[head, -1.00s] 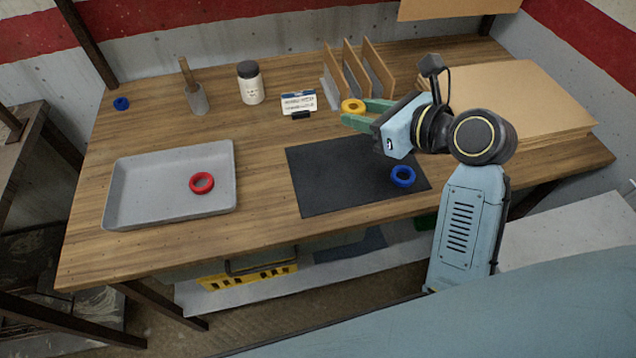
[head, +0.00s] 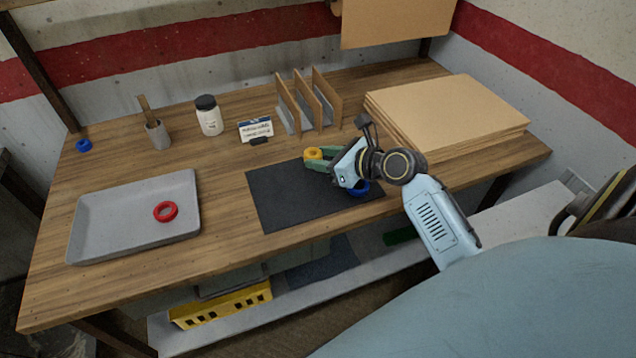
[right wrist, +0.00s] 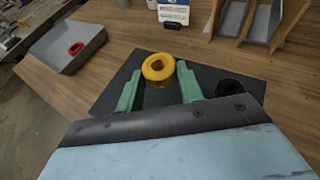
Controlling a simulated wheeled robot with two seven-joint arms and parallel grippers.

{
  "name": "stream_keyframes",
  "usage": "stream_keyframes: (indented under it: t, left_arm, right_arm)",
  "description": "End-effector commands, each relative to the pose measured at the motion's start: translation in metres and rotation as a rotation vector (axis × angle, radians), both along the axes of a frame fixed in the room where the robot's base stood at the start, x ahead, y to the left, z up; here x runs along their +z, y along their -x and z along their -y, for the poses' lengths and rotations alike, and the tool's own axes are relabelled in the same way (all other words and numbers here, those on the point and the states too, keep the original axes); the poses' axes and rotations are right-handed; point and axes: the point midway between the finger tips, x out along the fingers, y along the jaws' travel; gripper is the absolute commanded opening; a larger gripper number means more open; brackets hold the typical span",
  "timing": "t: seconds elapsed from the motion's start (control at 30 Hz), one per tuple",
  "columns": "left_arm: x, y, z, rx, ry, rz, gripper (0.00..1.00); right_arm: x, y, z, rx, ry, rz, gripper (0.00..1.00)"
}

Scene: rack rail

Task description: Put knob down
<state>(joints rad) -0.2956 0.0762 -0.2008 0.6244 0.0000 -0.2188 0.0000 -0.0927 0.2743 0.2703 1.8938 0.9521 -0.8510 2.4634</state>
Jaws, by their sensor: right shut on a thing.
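A yellow ring-shaped knob (head: 313,154) is held between the green fingers of my right gripper (head: 318,161). In the right wrist view the knob (right wrist: 158,68) sits between the two finger tips (right wrist: 158,80), over the dark mat (right wrist: 112,92). In the head view it overlaps the back edge of the black mat (head: 290,205); I cannot tell whether it touches the mat. A blue ring (head: 358,188) lies near the mat's right end, partly hidden by my right gripper. My left gripper is not in view.
A grey tray (head: 100,225) with a red ring (head: 165,211) stands at left. Another blue ring (head: 84,145), a cup (head: 157,135), a white jar (head: 209,117), a label card (head: 255,128) and a divider rack (head: 300,105) stand behind. Cardboard sheets (head: 445,110) lie at right.

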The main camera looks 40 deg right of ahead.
Motion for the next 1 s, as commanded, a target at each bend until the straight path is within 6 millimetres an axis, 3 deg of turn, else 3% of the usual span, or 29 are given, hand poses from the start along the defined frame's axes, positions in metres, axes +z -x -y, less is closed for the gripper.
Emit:
stream_keyframes:
  t: [0.1, 0.33, 0.53, 0.93, 0.97, 1.0]
  left_arm:
    - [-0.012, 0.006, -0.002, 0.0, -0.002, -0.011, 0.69]
    - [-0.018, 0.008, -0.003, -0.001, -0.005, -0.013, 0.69]
    - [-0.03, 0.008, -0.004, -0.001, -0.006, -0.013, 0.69]
    - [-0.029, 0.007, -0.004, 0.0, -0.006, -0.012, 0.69]
    - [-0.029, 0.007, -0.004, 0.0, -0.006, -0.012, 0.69]
    - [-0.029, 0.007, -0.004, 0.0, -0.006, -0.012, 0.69]
  right_arm:
    - [-0.026, 0.001, 0.0, 0.001, 0.0, -0.003, 0.14]
    - [-0.043, 0.0, -0.001, 0.001, 0.0, -0.001, 0.14]
    - [-0.072, 0.0, -0.001, 0.002, 0.0, -0.002, 0.14]
    - [-0.076, 0.0, -0.001, 0.001, -0.001, 0.0, 0.14]
    - [-0.076, 0.0, -0.001, 0.001, 0.0, 0.0, 0.41]
    - [-0.076, 0.0, -0.001, 0.001, 0.0, 0.0, 0.46]
